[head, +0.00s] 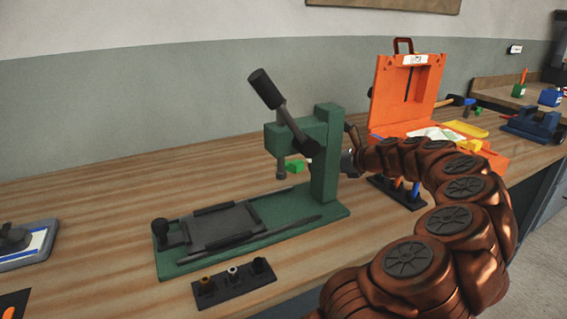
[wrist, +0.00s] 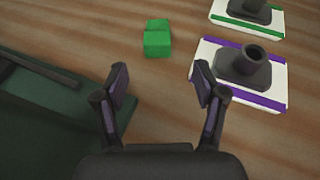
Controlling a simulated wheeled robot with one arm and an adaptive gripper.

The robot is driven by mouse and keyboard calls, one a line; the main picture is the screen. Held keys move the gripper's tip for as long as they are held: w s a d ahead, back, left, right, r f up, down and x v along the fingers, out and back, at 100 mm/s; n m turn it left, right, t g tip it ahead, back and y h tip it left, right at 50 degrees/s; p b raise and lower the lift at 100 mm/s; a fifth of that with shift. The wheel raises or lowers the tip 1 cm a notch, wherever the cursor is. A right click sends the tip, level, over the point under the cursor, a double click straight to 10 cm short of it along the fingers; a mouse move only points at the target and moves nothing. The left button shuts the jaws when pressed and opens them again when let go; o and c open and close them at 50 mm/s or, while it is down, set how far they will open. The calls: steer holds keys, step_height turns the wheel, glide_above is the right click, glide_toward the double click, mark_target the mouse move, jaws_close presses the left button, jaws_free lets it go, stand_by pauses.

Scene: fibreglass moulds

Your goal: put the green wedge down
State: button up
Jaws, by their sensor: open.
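The green wedge (wrist: 157,38) is on the wooden table in the wrist view, beyond my fingertips and apart from them. In the head view the green wedge (head: 294,166) shows as a small bright patch behind the green press (head: 327,150). My gripper (wrist: 160,76) is open, with bare table between its fingers and nothing held. In the head view my gripper is mostly hidden behind the press column.
In the wrist view, a purple-striped white plate (wrist: 278,98) with a dark socket stands right of the wedge, a green-striped plate (wrist: 275,25) beyond. The dark press base (wrist: 40,120) lies left. An open orange case (head: 388,95) stands at the back right.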

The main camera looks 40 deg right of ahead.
mark_target(299, 163)
steer(key=shift+x, duration=1.35)
steer(key=shift+b+x, duration=0.4)
steer(key=shift+x, duration=2.3)
steer(key=shift+a, duration=0.15)
steer(key=shift+c, duration=0.4)
steer(key=shift+r, duration=0.1)
steer(key=c, duration=1.3)
steer(key=shift+o, duration=0.2)
